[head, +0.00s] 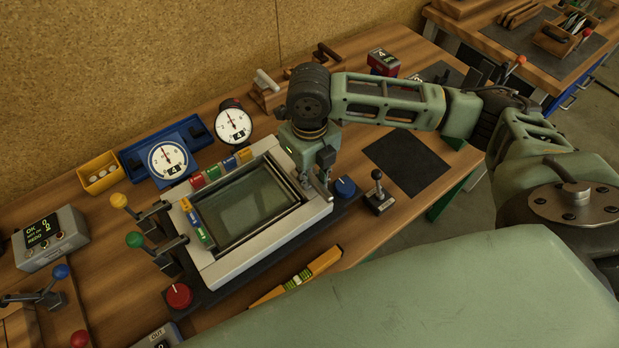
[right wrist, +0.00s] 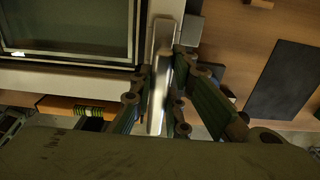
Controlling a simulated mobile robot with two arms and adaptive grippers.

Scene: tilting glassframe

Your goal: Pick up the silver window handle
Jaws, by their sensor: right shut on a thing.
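The silver window handle (right wrist: 159,75) is in the middle of the right wrist view, beside the right edge of the glass frame. My right gripper (right wrist: 162,92) has its two fingers on either side of the handle and is shut on it. In the head view my right gripper (head: 318,180) points down at the right side of the white frame (head: 293,218), and the handle is mostly hidden by the fingers there. The frame holds a dark greenish glass pane (head: 247,203). My left gripper is not in view.
A blue knob (head: 345,187) and a black-knobbed lever (head: 378,192) stand close right of the gripper. Yellow and green levers (head: 135,240) stand left of the frame. A dark mat (head: 407,162) at the right is bare.

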